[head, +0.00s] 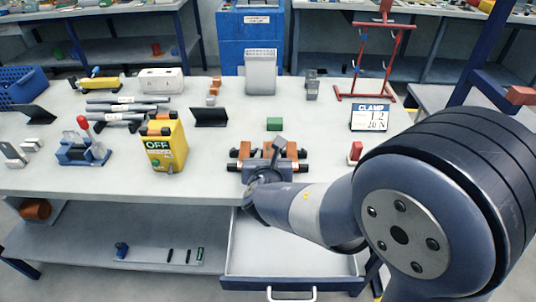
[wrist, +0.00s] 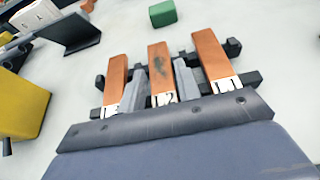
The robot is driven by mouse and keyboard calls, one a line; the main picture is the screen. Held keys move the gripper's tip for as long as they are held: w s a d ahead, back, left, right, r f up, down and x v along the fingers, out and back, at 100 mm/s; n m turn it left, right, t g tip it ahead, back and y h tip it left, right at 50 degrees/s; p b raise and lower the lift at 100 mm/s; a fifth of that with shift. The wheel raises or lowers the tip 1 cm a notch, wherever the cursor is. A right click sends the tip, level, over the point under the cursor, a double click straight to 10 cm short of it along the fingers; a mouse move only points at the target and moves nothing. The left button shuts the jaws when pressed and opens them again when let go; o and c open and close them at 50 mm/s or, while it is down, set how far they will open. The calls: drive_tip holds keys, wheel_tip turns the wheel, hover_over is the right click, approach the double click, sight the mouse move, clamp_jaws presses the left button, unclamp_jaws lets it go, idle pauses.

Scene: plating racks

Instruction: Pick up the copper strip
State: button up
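Three copper strips lie side by side across dark bars on the bench. In the wrist view they are a left strip (wrist: 115,79), a middle strip (wrist: 160,60) with a dark stain, and a right strip (wrist: 210,54). Each has a white label at its near end; the middle one seems to read L2, the right one L1. My gripper (wrist: 160,82) has one grey finger on each side of the middle strip, close to its edges. Whether the fingers touch it is unclear. The middle strip lines up with its neighbours. In the head view my gripper (head: 275,152) partly covers the strips.
A green block (head: 274,124) lies behind the strips. A yellow OFF box (head: 163,144) and a dark stand (head: 210,116) are to the left. A CLAMP sign (head: 369,117) and a red block (head: 355,152) are to the right. An open drawer (head: 292,258) is below.

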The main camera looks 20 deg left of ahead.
clamp_jaws()
